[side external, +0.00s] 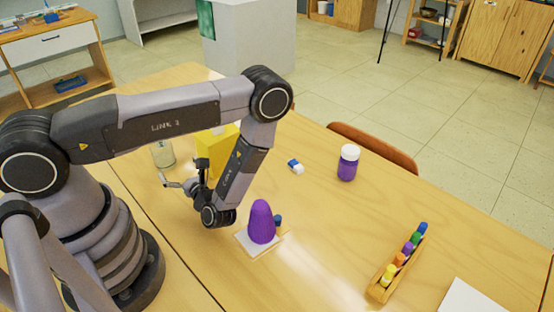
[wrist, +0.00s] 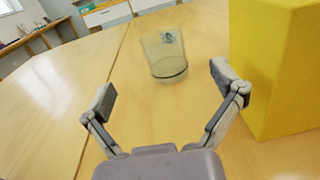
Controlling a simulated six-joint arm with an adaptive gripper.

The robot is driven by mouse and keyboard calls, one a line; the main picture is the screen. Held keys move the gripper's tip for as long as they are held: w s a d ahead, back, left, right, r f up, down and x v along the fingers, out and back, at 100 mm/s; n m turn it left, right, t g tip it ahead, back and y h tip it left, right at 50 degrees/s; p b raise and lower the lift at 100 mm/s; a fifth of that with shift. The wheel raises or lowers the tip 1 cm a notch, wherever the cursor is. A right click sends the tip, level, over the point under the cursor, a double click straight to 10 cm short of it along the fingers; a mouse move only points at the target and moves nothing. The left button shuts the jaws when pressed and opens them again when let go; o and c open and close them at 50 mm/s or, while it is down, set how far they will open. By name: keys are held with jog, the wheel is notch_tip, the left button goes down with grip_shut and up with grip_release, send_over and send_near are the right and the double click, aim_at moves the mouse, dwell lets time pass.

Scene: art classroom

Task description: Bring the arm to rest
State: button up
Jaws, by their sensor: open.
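My gripper (side external: 172,182) is low over the wooden table, left of the folded end of my arm in the side view. In the wrist view its two fingers (wrist: 164,87) are spread wide with nothing between them. A clear glass cup (wrist: 164,55) stands on the table beyond the fingertips, apart from them. It also shows in the side view (side external: 163,153). A yellow block (wrist: 285,70) stands right of the fingers in the wrist view, and behind my forearm in the side view (side external: 215,148).
A purple ridged dome (side external: 262,222) stands on a white square near my wrist. An eraser (side external: 296,166), a white-lidded purple jar (side external: 348,165) and a wooden rack (side external: 384,284) with several coloured bottles are to the right. A chair (side external: 375,147) adjoins the table's far edge.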

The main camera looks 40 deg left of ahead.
jog(key=shift+w+r, duration=0.1)
jog(key=shift+w+r+n+g, duration=0.1)
jog(key=shift+r+n+g, duration=0.3)
jog(key=shift+n, duration=0.3)
jog(key=d+r+n+g+h, duration=0.2)
jog(key=r+n+g+h, duration=0.15)
jog(key=r+n, duration=0.45)
jog(key=d+r+n+g+h, duration=0.2)
jog(key=r+n+h, duration=0.35)
jog(key=r, duration=0.45)
jog(key=s+d+r+n+t+h, duration=0.2)
jog(key=s+d+r+t+h, duration=0.2)
jog(key=r, duration=0.4)
jog(key=s+d+r+n+t+h, duration=0.2)
jog(key=s+d+r+t+h, duration=0.3)
jog(key=r, duration=0.4)
jog(key=shift+s+t, duration=0.45)
jog(key=shift+t, duration=0.4)
